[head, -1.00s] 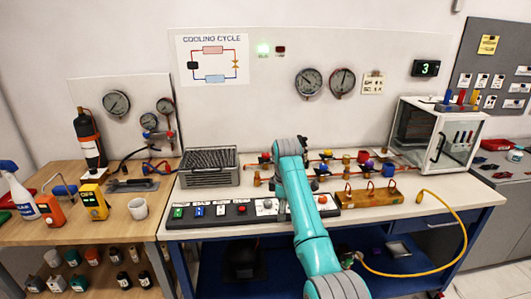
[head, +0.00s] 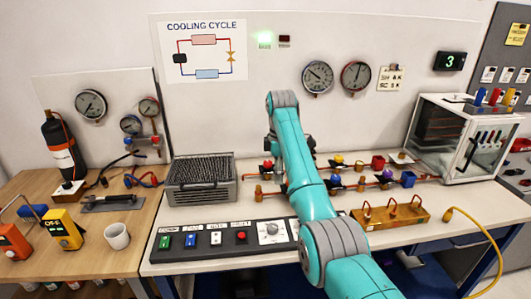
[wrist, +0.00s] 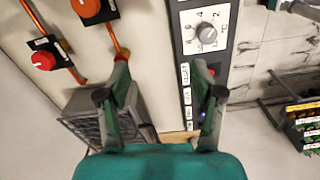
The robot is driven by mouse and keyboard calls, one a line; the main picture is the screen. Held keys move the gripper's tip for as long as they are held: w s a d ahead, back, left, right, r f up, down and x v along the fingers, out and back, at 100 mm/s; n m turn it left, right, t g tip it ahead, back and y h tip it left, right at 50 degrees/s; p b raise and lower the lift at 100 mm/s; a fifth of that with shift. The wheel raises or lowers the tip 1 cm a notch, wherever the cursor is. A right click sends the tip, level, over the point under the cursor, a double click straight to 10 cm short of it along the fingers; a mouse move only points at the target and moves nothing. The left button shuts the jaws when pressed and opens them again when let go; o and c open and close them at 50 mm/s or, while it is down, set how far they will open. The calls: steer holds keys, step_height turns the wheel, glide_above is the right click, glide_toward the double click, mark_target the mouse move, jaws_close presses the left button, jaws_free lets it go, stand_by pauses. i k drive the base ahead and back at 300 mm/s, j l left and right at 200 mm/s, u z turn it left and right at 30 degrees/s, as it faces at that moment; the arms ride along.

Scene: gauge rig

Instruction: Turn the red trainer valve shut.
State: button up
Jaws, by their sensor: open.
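A red round valve knob (wrist: 43,61) sits on a dark block with a white label on a copper pipe, at the upper left of the wrist view. It also shows in the head view as a small red knob (head: 267,165) at the left end of the rear pipe. An orange-red knob (wrist: 86,7) sits on another pipe at the top of the wrist view. My gripper (wrist: 159,65) is open and empty, above the gap between the pipes and the button panel. Both knobs are left of its fingers, apart from them. In the head view my arm hides the gripper.
The button panel (head: 194,242) with a dial lies along the bench's front. A grey finned box (head: 203,183) stands left of the valves. A brass-coloured block with loops (head: 390,217) and a clear-sided cabinet (head: 455,140) are to the right. Gauges hang on the wall behind.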

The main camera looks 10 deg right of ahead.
mark_target(267, 164)
steer(key=i, duration=0.8)
steer(key=j, duration=0.25)
